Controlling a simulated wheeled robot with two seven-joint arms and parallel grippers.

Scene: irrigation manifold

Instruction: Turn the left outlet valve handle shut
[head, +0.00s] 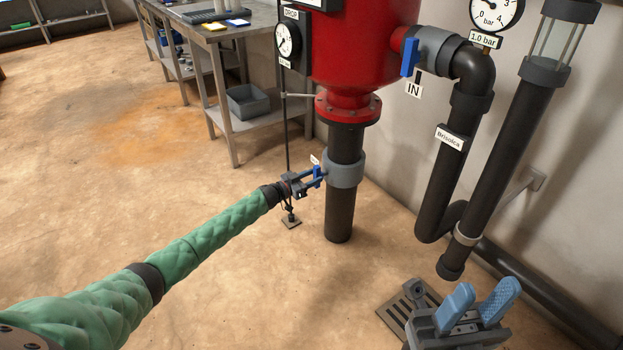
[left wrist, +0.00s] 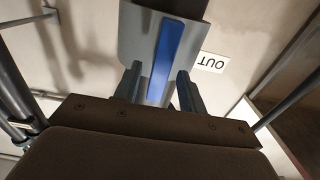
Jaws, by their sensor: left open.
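The outlet valve handle is a blue lever (left wrist: 165,55) on a grey collar around the dark vertical pipe under the red tank. In the left wrist view it points along the pipe's line, between my two fingers, near the left one. The head view shows the handle (head: 318,174) upright at the collar, partly covered by my gripper. My left gripper (head: 312,180) is open around or just in front of the handle; contact cannot be told. It also shows in the left wrist view (left wrist: 158,85). My right gripper (head: 486,290) is open and empty at the lower right.
The OUT label (left wrist: 210,62) is beside the collar. The red tank (head: 362,50) stands above it. A second blue handle (head: 409,57) is on the IN pipe at the upper right. A workbench (head: 222,32) stands behind. A drain grate (head: 400,312) lies near my right gripper. The floor at left is clear.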

